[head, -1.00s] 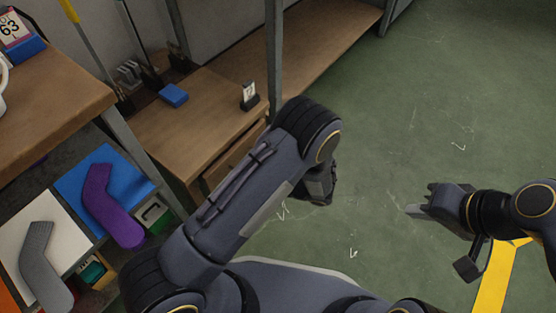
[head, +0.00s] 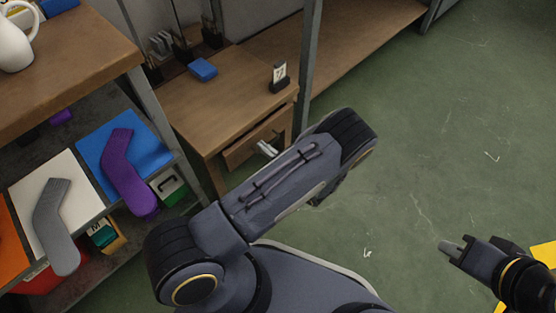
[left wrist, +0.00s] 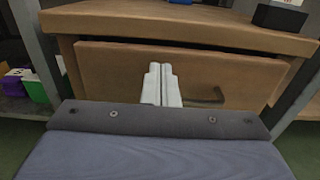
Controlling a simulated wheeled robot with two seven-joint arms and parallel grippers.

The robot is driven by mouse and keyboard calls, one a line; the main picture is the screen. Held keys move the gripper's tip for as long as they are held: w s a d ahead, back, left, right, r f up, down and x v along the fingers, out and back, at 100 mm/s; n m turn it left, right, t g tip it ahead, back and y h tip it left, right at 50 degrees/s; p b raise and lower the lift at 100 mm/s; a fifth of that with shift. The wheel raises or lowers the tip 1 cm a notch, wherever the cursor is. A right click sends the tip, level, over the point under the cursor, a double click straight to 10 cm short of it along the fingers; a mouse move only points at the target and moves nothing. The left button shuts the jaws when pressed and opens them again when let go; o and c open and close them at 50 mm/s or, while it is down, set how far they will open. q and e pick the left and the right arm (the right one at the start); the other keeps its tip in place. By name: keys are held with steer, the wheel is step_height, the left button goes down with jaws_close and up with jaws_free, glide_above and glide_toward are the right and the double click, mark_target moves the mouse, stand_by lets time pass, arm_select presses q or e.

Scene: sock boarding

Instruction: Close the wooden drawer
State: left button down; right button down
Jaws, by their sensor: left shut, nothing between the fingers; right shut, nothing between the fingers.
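The wooden drawer (head: 243,150) is under the brown wooden desk top, partly hidden by my left arm in the head view. In the left wrist view its front panel (left wrist: 120,72) faces me, with a dark handle (left wrist: 207,98) low on it. A dark gap shows above the panel, and the drawer looks slightly pulled out. My left gripper (left wrist: 161,70) is shut and empty, its pale fingertips in front of the panel, left of the handle; I cannot tell if they touch. It also shows in the head view (head: 267,149). My right gripper (head: 447,246) is shut and empty over the floor.
The desk top (head: 225,100) carries a blue block (head: 203,69) and a small number stand (head: 279,76). A metal post (head: 308,60) stands right of the desk. A shelf at left holds a purple sock form (head: 125,170) and a grey one (head: 52,225).

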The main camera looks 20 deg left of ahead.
mark_target(253, 138)
arm_select(q)
steer(key=shift+x, duration=1.2)
steer(key=shift+a, duration=0.1)
steer(key=shift+a, duration=0.1)
steer(key=x, duration=0.3)
steer(key=shift+w+a, duration=0.2)
steer(key=shift+a, duration=0.05)
steer(key=shift+w+a+r, duration=0.1)
steer(key=shift+w+a, duration=0.05)
steer(key=shift+a, duration=0.1)
